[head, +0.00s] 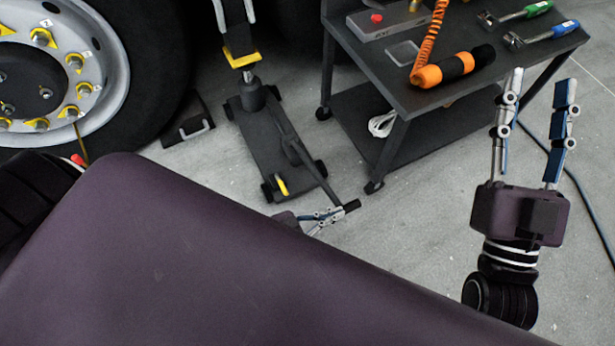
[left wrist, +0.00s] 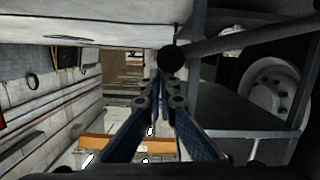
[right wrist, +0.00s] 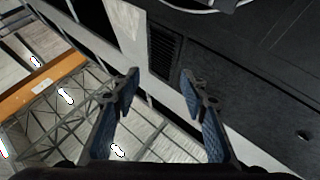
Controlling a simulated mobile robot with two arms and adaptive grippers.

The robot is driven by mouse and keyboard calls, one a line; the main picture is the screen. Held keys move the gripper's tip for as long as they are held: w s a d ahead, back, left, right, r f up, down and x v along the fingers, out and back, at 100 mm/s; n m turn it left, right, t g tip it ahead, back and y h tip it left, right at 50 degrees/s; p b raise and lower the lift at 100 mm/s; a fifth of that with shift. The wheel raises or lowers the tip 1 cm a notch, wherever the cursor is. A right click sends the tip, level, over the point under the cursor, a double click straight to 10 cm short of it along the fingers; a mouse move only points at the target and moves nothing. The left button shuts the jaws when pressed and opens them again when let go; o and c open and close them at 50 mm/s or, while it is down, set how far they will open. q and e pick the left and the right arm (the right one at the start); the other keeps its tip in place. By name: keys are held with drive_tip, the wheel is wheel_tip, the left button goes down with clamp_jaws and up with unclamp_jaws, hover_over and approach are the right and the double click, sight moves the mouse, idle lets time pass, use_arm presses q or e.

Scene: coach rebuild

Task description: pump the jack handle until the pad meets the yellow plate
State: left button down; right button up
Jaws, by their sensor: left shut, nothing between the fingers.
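The dark floor jack (head: 262,140) stands on the floor beside the big wheel. Its silver ram and pad (head: 248,77) sit just under the yellow plate (head: 241,58); I cannot tell whether they touch. The jack handle (head: 318,182) slopes down towards me to a black end grip (head: 351,206). My left gripper (head: 344,211) is shut and empty, its fingertips close beside that grip. In the left wrist view the grip's round end (left wrist: 173,60) shows just past the closed fingertips (left wrist: 160,78); contact is unclear. My right gripper (head: 540,78) is open and empty, raised at the right.
A dark tool cart (head: 400,125) stands right of the jack, with an orange-and-black tool (head: 452,68) and ratchets on top. A wheel (head: 60,75) with yellow nut markers is at the left, a chock (head: 188,127) beside it. My own purple body hides the lower left.

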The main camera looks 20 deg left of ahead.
use_arm(q)
drive_tip(key=p+v, duration=0.2)
drive_tip(key=v, duration=0.6)
drive_tip(key=shift+r, duration=0.25)
use_arm(e)
wheel_tip(320, 180, down, 12)
drive_tip(key=w+g+h, duration=0.2)
drive_tip(key=w+g, duration=0.1)
drive_tip(key=g, duration=0.2)
drive_tip(key=shift+d+r+g, duration=0.25)
drive_tip(key=shift+d+g, duration=0.1)
drive_tip(key=shift+g, duration=0.05)
use_arm(q)
drive_tip(key=shift+a, duration=0.1)
use_arm(e)
drive_tip(key=shift+r, duration=0.1)
